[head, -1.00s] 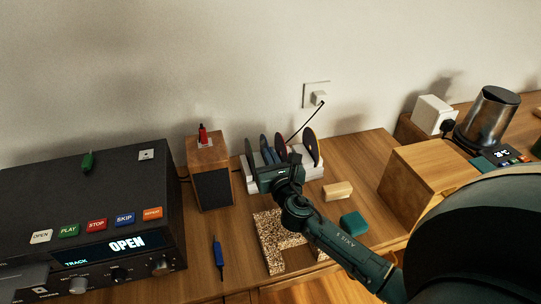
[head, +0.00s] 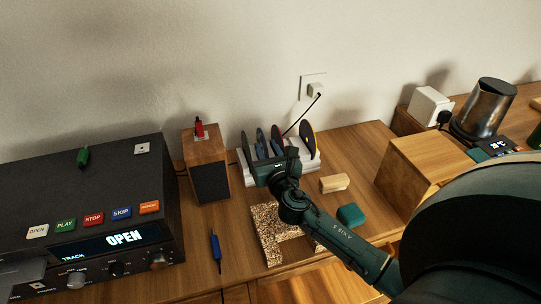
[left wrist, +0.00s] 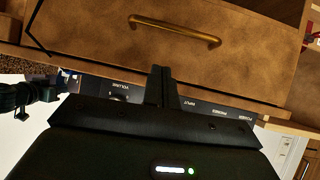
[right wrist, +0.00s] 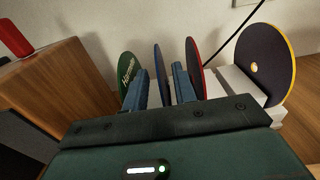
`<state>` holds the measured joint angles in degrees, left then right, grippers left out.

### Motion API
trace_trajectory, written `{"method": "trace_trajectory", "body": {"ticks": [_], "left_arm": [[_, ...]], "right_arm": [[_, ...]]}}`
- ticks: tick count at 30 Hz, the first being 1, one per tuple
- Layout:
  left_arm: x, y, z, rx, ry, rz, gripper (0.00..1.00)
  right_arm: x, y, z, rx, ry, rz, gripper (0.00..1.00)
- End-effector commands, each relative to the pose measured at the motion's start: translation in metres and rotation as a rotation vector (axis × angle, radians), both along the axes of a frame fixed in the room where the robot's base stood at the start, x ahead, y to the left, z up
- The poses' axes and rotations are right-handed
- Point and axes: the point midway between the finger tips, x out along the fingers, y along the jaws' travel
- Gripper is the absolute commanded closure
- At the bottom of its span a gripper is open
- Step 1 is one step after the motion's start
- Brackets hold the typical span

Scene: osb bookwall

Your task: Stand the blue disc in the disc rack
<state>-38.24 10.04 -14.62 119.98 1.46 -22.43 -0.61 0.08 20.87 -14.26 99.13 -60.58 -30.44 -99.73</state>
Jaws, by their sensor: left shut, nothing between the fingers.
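The white disc rack (head: 310,163) stands near the wall with several discs upright in it. The blue disc (right wrist: 161,76) stands edge-on in the right wrist view, between a green disc (right wrist: 128,72) and a red-rimmed disc (right wrist: 195,66). My right gripper (right wrist: 159,72) is open, one finger on each side of the blue disc, with gaps visible. The disc's lower edge is hidden behind the gripper. In the head view my right gripper (head: 275,166) is at the front of the rack and hides part of it. My left gripper (left wrist: 160,72) is shut and empty, before a drawer front.
A yellow-rimmed dark disc (right wrist: 262,65) stands at the rack's right. A wooden speaker (head: 208,165) is left of the rack. A speckled board (head: 268,235), a blue pen-like tool (head: 216,252), a pale block (head: 334,183) and a teal block (head: 351,215) lie in front.

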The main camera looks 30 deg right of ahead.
Motion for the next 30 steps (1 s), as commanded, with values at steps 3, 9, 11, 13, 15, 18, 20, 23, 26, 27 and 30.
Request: {"method": "trace_trajectory", "body": {"ticks": [3,9,11,13,15,18,20,23,26,27,30], "left_arm": [[0.000,-0.001,0.002,-0.003,-0.003,-0.002,1.00],[0.000,-0.002,0.001,-0.005,-0.006,-0.004,1.00],[0.000,-0.003,0.000,-0.006,-0.006,-0.006,1.00],[0.000,-0.004,-0.001,-0.007,-0.008,-0.006,1.00],[0.000,-0.004,-0.002,-0.008,-0.009,-0.009,1.00],[0.000,-0.005,-0.002,-0.008,-0.013,-0.013,1.00],[0.000,-0.006,-0.002,-0.009,-0.015,-0.016,1.00],[0.000,-0.006,-0.002,-0.008,-0.018,-0.019,1.00],[0.000,-0.006,0.000,-0.007,-0.022,-0.022,1.00],[0.000,-0.006,0.000,-0.007,-0.023,-0.022,1.00],[0.001,-0.006,0.002,-0.007,-0.026,-0.022,1.00]], "right_arm": [[-0.010,0.002,-0.001,0.000,0.002,0.001,0.73],[-0.050,0.012,-0.001,0.001,0.003,0.002,0.73],[-0.064,0.016,-0.001,0.001,0.004,0.002,0.73],[-0.080,0.019,0.000,0.002,0.003,0.002,0.73],[-0.093,0.023,0.000,0.002,0.004,0.002,0.73],[-0.110,0.026,0.001,0.001,0.003,0.000,0.73],[-0.117,0.028,0.001,0.000,0.002,0.001,0.73],[-0.125,0.030,0.002,0.000,0.002,0.001,0.73],[-0.128,0.031,0.003,0.001,0.000,0.000,0.73],[-0.128,0.031,0.004,0.001,-0.001,0.000,0.73],[-0.128,0.031,0.004,0.000,-0.001,0.000,0.73]]}}
